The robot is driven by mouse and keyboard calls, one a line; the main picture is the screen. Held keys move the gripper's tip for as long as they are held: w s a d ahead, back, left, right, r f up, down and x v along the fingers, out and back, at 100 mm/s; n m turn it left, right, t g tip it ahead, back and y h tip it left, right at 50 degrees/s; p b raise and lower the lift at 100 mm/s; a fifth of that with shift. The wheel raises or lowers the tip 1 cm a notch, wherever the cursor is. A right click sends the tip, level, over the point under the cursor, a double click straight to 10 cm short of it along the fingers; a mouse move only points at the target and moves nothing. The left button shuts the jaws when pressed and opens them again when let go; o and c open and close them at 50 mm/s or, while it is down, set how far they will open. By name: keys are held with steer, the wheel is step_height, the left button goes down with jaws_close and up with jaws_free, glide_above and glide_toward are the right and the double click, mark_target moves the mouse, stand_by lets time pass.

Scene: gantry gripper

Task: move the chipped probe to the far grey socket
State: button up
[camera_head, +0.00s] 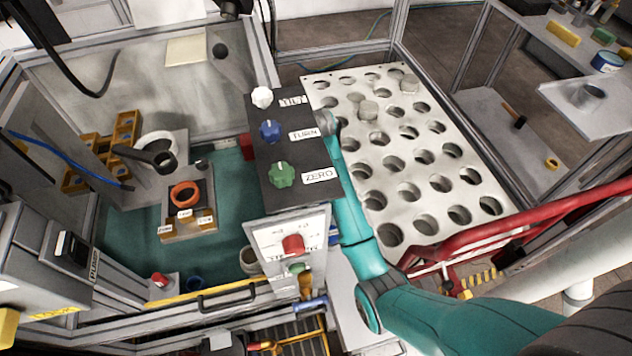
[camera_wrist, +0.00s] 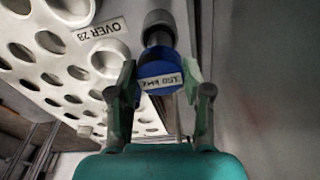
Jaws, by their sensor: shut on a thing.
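In the wrist view my gripper (camera_wrist: 161,88) is shut on a blue probe (camera_wrist: 157,68) with a white label that seems to read 150 kHz. A dark grey cylindrical end (camera_wrist: 158,22) extends beyond the blue part. I cannot make out a chip on it. In the head view my teal arm reaches up beside the control box; the gripper and probe cannot be made out there. I cannot tell which thing is the far grey socket; a grey cup-like holder (camera_head: 590,95) stands on the right-hand side table.
A white perforated plate (camera_head: 385,150) lies right of my arm, also at left in the wrist view (camera_wrist: 30,75), beside an OVER 28 label. The control box (camera_head: 265,185) with three knobs stands left of my arm. A red rail (camera_head: 530,220) crosses at lower right.

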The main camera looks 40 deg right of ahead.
steer(key=shift+f, duration=2)
steer(key=shift+f, duration=0.1)
steer(key=o, duration=1.1)
steer(key=shift+c, duration=0.2)
steer(key=r, duration=0.7)
steer(key=shift+s+a+r, duration=0.2)
steer(key=shift+s, duration=0.1)
steer(key=shift+r, duration=0.15)
steer(key=shift+s, duration=0.1)
